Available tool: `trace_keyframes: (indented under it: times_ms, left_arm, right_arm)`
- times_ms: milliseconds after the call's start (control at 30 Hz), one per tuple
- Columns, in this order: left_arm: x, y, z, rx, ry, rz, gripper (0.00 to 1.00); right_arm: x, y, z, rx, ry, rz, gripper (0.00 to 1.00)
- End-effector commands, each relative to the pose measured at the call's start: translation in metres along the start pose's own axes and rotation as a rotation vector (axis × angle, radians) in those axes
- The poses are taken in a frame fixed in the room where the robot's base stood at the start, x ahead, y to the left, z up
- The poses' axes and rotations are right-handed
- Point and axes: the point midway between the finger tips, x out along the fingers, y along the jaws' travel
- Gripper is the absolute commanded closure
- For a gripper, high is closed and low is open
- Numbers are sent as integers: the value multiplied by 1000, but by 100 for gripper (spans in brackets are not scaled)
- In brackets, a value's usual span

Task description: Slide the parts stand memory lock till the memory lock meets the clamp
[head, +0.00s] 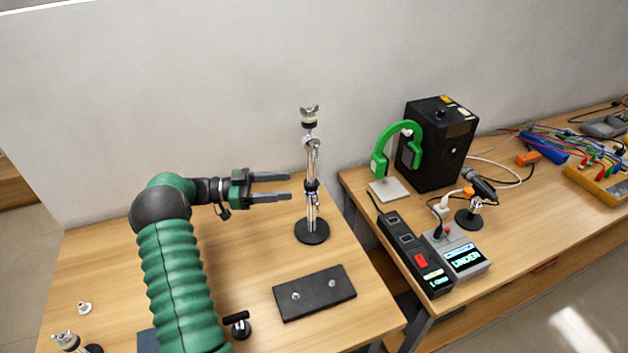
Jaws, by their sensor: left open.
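The parts stand (311,212) is an upright chrome pole on a round black base, on the left wooden table. A dark collar, which looks like the memory lock (311,187), sits around the pole partway up. Higher up is a chrome fitting with a wing screw, which looks like the clamp (311,144); bare pole shows between the two. My left gripper (290,187) is open and empty. Its two fingers point right, just left of the pole at about the collar's height in the picture; I cannot tell the depth gap. My right gripper is out of view.
A black plate (314,293) with two knobs lies in front of the stand. A small black T-handled part (239,325) stands near my arm. Across a gap, the right table holds a green arch (397,147), a black box (437,143) and a power strip (415,254).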

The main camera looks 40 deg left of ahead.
Motion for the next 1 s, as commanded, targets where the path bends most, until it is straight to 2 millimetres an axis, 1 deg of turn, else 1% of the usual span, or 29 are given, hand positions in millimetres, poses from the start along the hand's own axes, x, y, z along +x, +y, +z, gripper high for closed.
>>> trace_keyframes:
  times_ms: [33, 200, 400, 533, 700, 733, 767, 1000]
  left_arm:
    - [12, -1, 0, -4, 3, 2, 43]
    - [50, -6, 4, -9, 7, 0, 43]
    - [80, -4, 3, -5, 6, -2, 43]
    - [89, -2, 2, -4, 2, -2, 43]
    - [90, -1, 2, -2, 2, -2, 43]
    - [90, -1, 2, -2, 2, -2, 44]
    - [89, -2, 2, -3, 2, -2, 48]
    - [86, -4, 4, -6, 5, -2, 80]
  right_arm:
    - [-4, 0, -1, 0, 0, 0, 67]
    - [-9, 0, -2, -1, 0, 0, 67]
    - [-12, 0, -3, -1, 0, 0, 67]
    - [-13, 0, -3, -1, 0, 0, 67]
    - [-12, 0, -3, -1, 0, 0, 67]
    - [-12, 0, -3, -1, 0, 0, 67]
    - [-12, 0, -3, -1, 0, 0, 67]
    - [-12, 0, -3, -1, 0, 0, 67]
